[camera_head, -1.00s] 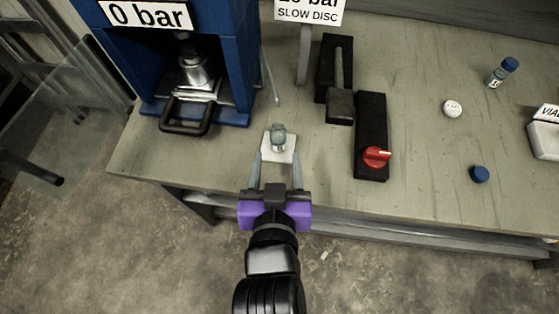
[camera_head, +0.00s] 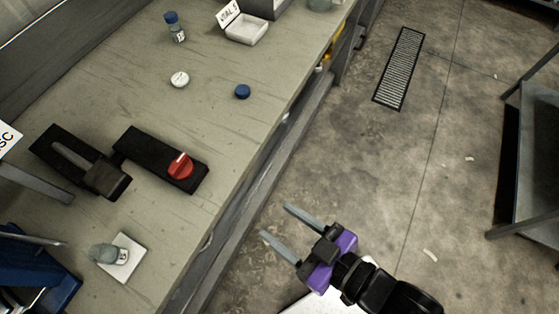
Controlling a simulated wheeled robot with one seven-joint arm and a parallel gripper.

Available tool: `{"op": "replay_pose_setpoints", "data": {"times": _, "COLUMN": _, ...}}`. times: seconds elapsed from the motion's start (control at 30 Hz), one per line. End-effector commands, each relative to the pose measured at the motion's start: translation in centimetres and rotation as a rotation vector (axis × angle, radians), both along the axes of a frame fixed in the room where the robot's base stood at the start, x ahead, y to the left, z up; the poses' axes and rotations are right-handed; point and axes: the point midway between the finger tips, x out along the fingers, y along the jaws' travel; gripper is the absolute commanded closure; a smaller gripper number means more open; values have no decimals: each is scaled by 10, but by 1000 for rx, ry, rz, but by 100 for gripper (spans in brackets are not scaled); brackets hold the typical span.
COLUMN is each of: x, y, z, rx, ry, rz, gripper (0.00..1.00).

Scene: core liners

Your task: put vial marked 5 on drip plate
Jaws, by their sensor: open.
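A vial with a blue cap (camera_head: 174,28) stands on the bench at the upper left; the mark on its label is too small to read. A small white square plate (camera_head: 126,266) lies on the bench at the lower left, with a grey lump-like piece (camera_head: 103,253) on it. I cannot tell for sure whether this is the drip plate. My gripper (camera_head: 277,222) is open and empty, its fingers pointing up and left. In the picture it is over the floor just right of the bench's front edge, apart from the vial and the plate.
A white tray (camera_head: 246,38) with a sign marked VIALS stands at the back. A white disc (camera_head: 180,79) and a blue cap (camera_head: 242,91) lie on the bench. Black blocks, one with a red knob (camera_head: 180,166), stand nearer. Another table (camera_head: 537,150) is at right; floor between is open.

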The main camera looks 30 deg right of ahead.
Motion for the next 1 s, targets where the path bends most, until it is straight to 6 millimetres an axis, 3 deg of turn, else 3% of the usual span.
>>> {"op": "replay_pose_setpoints", "data": {"times": 0.03, "x": -16, "y": -23, "z": 1, "rx": -2, "ry": 3, "rz": -54, "gripper": 47}}
{"op": "replay_pose_setpoints", "data": {"times": 0.1, "x": -34, "y": -47, "z": 8, "rx": 0, "ry": -9, "rz": -116, "gripper": 47}}
{"op": "replay_pose_setpoints", "data": {"times": 0.2, "x": -58, "y": -74, "z": 20, "rx": -4, "ry": -28, "rz": -196, "gripper": 47}}
{"op": "replay_pose_setpoints", "data": {"times": 0.33, "x": -81, "y": -97, "z": 35, "rx": -10, "ry": -50, "rz": -277, "gripper": 47}}
{"op": "replay_pose_setpoints", "data": {"times": 0.53, "x": -95, "y": -109, "z": 46, "rx": -16, "ry": -65, "rz": -326, "gripper": 47}}
{"op": "replay_pose_setpoints", "data": {"times": 1.0, "x": -95, "y": -109, "z": 46, "rx": -15, "ry": -66, "rz": -325, "gripper": 47}}
